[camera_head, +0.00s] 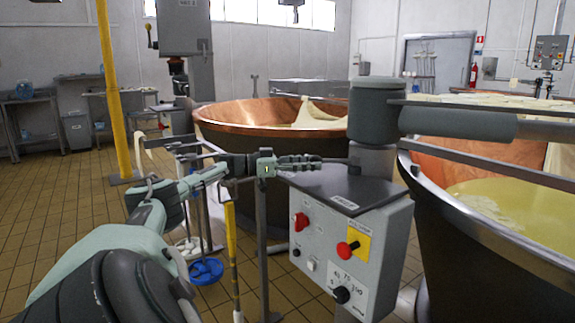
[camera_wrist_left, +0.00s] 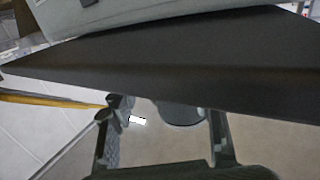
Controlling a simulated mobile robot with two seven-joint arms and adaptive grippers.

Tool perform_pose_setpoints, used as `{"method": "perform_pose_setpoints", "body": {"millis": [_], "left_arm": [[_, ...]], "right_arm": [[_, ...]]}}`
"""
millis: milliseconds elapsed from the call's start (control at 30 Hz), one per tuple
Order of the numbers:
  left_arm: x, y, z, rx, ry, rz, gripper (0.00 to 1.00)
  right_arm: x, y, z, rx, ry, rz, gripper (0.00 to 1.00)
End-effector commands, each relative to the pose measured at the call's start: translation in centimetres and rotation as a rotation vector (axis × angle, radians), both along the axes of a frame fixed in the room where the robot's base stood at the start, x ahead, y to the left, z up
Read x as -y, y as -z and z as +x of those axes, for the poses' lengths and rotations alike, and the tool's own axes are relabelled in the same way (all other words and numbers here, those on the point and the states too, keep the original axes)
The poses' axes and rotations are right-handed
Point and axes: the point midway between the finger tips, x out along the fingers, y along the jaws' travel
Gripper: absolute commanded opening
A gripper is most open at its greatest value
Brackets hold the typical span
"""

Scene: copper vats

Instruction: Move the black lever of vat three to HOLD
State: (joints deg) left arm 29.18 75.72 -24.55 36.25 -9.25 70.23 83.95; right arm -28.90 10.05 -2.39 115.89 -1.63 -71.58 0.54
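A grey control box (camera_head: 345,235) with a black top plate (camera_head: 340,186) stands on a post in front of the vats; the label on the plate is too small to read. A small dark piece (camera_head: 354,165) sticks out from the grey column above the plate; I cannot tell whether it is the black lever. My left gripper (camera_head: 318,161) is just above the plate, pointing right toward the column. In the left wrist view its fingers (camera_wrist_left: 168,138) are apart with nothing clearly between them, and the dark plate (camera_wrist_left: 170,62) fills the upper middle. My right gripper is not in view.
The box front carries red knobs (camera_head: 348,248) and a black dial (camera_head: 342,294). Copper vats stand behind (camera_head: 255,113) and at the right (camera_head: 480,225). A grey horizontal arm (camera_head: 460,123) runs right from the column. A yellow pole (camera_head: 112,90) and open tiled floor are at left.

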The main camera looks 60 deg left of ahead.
Motion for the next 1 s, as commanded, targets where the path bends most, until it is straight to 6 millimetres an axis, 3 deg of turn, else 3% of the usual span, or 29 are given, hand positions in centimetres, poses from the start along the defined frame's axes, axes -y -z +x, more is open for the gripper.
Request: {"method": "perform_pose_setpoints", "body": {"millis": [200,500,1000], "left_arm": [[-1.8,0.2,-4.1,-0.01,-0.003,0.002,0.48],[-3.5,0.2,-7.9,-0.005,-0.002,0.001,0.48],[-3.9,0.0,-8.7,-0.001,-0.002,0.0,0.48]], "right_arm": [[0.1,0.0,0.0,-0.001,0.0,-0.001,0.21],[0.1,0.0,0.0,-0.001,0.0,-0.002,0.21],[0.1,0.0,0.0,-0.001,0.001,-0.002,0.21]]}}
